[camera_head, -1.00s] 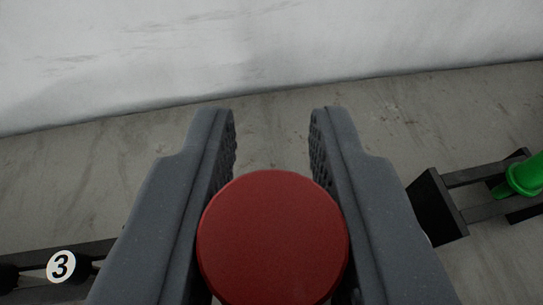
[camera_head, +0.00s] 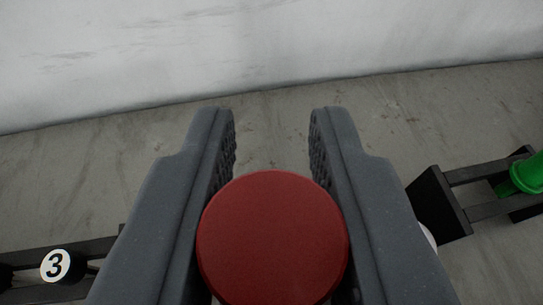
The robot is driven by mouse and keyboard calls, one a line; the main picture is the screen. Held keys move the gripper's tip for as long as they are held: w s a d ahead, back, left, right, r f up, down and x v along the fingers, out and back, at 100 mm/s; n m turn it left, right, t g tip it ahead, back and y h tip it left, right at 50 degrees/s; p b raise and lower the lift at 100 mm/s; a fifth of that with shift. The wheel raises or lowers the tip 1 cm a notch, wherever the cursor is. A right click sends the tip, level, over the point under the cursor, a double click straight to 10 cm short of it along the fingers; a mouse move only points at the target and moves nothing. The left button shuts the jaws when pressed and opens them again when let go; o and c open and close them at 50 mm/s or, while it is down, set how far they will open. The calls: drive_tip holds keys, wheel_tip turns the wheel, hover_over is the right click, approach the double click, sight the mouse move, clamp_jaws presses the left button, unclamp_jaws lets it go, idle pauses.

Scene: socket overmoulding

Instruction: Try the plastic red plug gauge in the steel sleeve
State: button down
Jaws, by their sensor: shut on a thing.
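The red plug gauge (camera_head: 272,238) shows as a round red top at the bottom middle of the view. My gripper (camera_head: 272,140) is shut on it, with a dark grey finger on each side. The gauge's lower part is hidden below its top. I cannot make out the steel sleeve in this view.
A black rack with a white disc marked 3 (camera_head: 56,265) is at the lower left. A black frame (camera_head: 443,205) at the right holds a green part (camera_head: 524,176). A pale piece is partly hidden behind the right finger. Grey floor (camera_head: 400,120) and a white wall (camera_head: 270,45) lie ahead.

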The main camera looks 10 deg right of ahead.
drive_tip(key=shift+f+b, duration=0.5)
drive_tip(key=shift+f, duration=1.05)
idle(1.6)
drive_tip(key=shift+r+p, duration=0.75)
drive_tip(key=shift+r, duration=1.3)
idle(0.5)
drive_tip(key=shift+r+p, duration=0.95)
drive_tip(key=shift+r, duration=1.4)
